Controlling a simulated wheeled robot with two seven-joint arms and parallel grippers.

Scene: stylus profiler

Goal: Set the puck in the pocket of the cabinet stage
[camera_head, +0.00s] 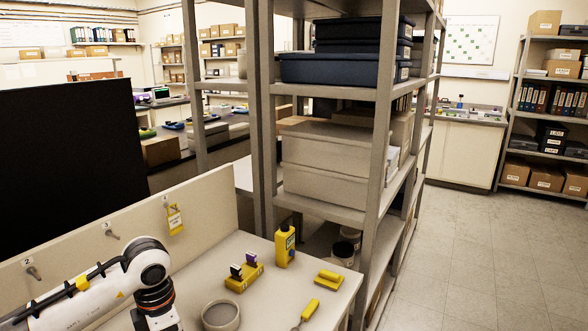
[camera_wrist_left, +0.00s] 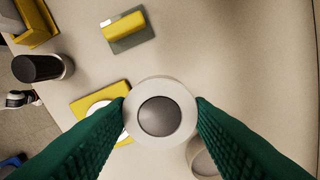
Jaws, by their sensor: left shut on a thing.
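My left gripper (camera_wrist_left: 160,106) is shut on the puck (camera_wrist_left: 186,118), a round pale piece with a dark grey disc in its middle. The green fingers clasp it on its left and right sides. The puck is held over the pale bench top. In the head view my left arm comes in from the left, and its gripper and the puck are below the picture edge. I cannot make out the cabinet stage or its pocket in either view. My right gripper is not in view.
In the wrist view a yellow piece with a white round (camera_wrist_left: 88,101) lies partly behind the puck, and a round dish (camera_wrist_left: 203,160) is at lower right. The bench holds a yellow rack (camera_head: 243,278), yellow bottle (camera_head: 285,246) and yellow-handled tool (camera_head: 308,311). A tall shelf (camera_head: 377,170) stands behind.

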